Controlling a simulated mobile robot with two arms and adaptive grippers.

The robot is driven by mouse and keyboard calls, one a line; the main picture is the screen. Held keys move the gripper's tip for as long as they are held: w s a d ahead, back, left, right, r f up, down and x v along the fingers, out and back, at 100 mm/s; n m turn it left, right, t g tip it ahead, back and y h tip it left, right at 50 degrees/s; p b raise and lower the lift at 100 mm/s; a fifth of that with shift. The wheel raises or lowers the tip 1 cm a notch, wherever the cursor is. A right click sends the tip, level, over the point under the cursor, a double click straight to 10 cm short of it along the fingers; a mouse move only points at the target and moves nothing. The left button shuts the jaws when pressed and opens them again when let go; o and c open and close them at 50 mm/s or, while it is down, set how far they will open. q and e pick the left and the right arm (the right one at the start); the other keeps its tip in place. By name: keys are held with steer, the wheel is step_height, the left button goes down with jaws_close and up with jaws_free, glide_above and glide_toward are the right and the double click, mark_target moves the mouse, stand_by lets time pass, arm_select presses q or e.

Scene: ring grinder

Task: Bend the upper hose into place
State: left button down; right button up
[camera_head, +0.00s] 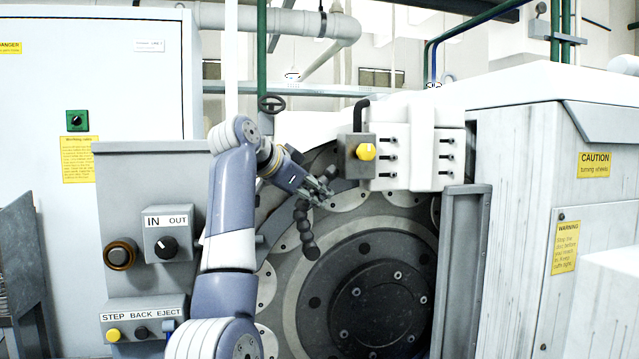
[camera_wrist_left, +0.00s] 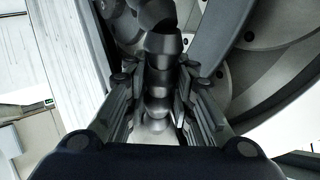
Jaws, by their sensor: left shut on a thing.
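The upper hose (camera_head: 304,222) is a dark, beaded, segmented hose in front of the ring grinder's large disc. It hangs down from my left gripper (camera_head: 322,186) and its lower end is free, with a round tip. My left gripper is shut on the hose near its upper part. In the left wrist view the hose (camera_wrist_left: 160,47) runs between the two fingers (camera_wrist_left: 157,90), with segments showing above and between them. Where the hose's upper end attaches is hidden by the gripper. My right gripper is not in view.
The large round disc (camera_head: 375,290) fills the machine's opening. A grey box with a yellow knob (camera_head: 366,152) and white valve blocks (camera_head: 437,160) sit close to the right of the gripper. A grey control panel (camera_head: 150,215) stands left, and a grey upright door (camera_head: 462,270) stands right.

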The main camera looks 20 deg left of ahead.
arm_select(q)
steer(key=shift+s+a+r+g+y+p, duration=0.2)
steer(key=shift+r+g+y+p, duration=0.2)
steer(key=shift+p, duration=0.3)
steer(key=shift+m, duration=0.3)
steer(key=c, duration=1.3)
jaws_free()
steer(key=shift+c, duration=0.2)
steer(key=shift+f, duration=0.1)
steer(key=v, duration=1.2)
